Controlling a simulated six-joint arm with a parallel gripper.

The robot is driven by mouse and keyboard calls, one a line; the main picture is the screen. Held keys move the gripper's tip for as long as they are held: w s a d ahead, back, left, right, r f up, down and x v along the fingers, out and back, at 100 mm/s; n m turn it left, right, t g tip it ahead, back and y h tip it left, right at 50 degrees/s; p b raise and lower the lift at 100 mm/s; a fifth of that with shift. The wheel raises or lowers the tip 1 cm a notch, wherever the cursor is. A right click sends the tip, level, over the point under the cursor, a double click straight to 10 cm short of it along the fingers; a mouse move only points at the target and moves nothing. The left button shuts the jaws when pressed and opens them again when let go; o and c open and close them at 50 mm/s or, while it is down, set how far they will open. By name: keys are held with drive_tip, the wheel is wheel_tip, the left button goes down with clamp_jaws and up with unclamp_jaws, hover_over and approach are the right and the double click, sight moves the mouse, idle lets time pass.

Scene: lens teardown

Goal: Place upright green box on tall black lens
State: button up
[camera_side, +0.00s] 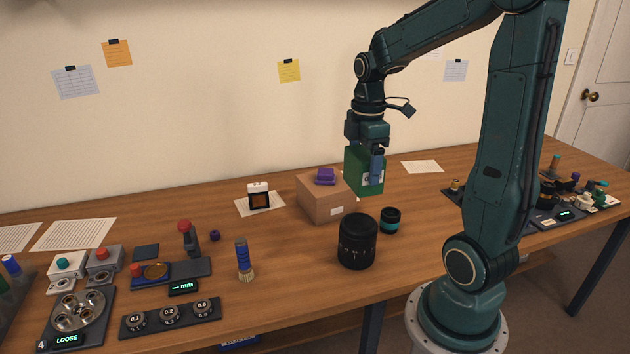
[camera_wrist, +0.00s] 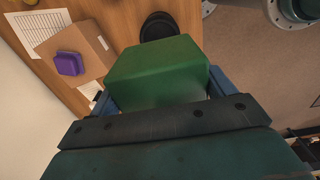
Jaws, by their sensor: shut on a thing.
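The green box (camera_side: 354,174) is upright between the jaws of my gripper (camera_side: 376,166), which is shut on it. In the wrist view the green box (camera_wrist: 158,72) fills the middle, with a blue finger on each side. The tall black lens (camera_side: 358,241) stands upright on the table, in front of the green box and apart from it in the side view. In the wrist view a black round shape, likely the lens (camera_wrist: 158,22), shows just beyond the box, partly hidden by it.
A cardboard box (camera_side: 322,202) with a purple item (camera_side: 325,176) on top stands left of the green box. A short black lens with a teal band (camera_side: 390,221) stands right behind the tall lens. A brush (camera_side: 243,260) stands to the left.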

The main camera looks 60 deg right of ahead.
drive_tip(key=shift+f, duration=4.9)
drive_tip(key=shift+f, duration=0.1)
drive_tip(key=o, duration=1)
wheel_tip(320, 180, up, 12)
drive_tip(key=shift+r, duration=0.15)
